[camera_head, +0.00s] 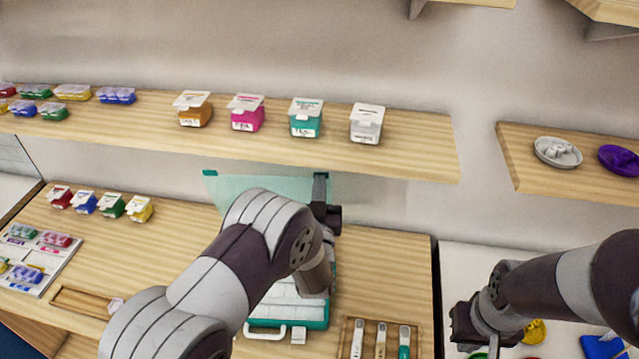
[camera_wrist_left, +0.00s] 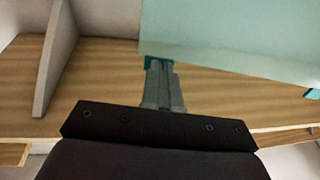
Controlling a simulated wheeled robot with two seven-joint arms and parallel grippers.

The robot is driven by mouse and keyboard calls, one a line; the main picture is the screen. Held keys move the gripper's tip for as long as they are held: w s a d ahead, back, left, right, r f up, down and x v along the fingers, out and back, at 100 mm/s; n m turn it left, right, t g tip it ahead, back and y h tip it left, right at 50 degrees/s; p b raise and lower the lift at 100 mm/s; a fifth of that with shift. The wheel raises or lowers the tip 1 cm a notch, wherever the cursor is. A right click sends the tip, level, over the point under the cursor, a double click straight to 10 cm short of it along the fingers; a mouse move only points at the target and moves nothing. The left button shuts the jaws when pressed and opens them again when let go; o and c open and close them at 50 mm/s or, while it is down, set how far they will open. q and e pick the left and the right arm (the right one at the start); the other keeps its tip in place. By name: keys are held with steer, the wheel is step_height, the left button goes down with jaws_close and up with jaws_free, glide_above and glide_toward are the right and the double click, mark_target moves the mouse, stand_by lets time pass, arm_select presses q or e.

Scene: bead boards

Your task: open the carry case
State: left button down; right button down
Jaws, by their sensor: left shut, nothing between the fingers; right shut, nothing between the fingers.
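The carry case (camera_head: 315,322) sits on the wooden worktop, teal with a white handle (camera_head: 266,327) and white latch at its front. Its pale teal see-through lid (camera_head: 235,188) stands raised at the back, partly hidden by my left arm. In the left wrist view the lid (camera_wrist_left: 230,35) fills the upper right. My left gripper (camera_head: 320,182) is shut and empty at the lid's right part. In the left wrist view its fingertips (camera_wrist_left: 158,68) are close to a teal edge of the lid; I cannot tell if they touch. My right gripper (camera_head: 490,345) is shut and empty, low at the right.
A shelf (camera_head: 420,162) above the worktop carries several lidded tubs and bead boxes. Small coloured boxes (camera_head: 110,204) stand at the left of the worktop. A wooden tool tray (camera_head: 420,325) lies right of the case. Coloured items lie on the white surface under my right arm.

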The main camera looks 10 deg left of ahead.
arm_select(q)
steer(key=shift+s+r, duration=0.1)
steer(key=shift+s, duration=0.05)
steer(key=w, duration=0.1)
steer(key=w+r+g, duration=0.1)
steer(key=w, duration=0.1)
steer(key=w+g+p, duration=0.1)
steer(key=w, duration=0.1)
steer(key=shift+w+a+r, duration=0.15)
steer(key=shift+a+r, duration=0.2)
steer(key=shift+g, duration=0.3)
steer(key=w, duration=0.1)
steer(key=w+b, duration=0.1)
steer(key=w, duration=0.1)
steer(key=w+b, duration=0.1)
steer(key=shift+w+a, duration=0.25)
steer(key=shift+a, duration=0.05)
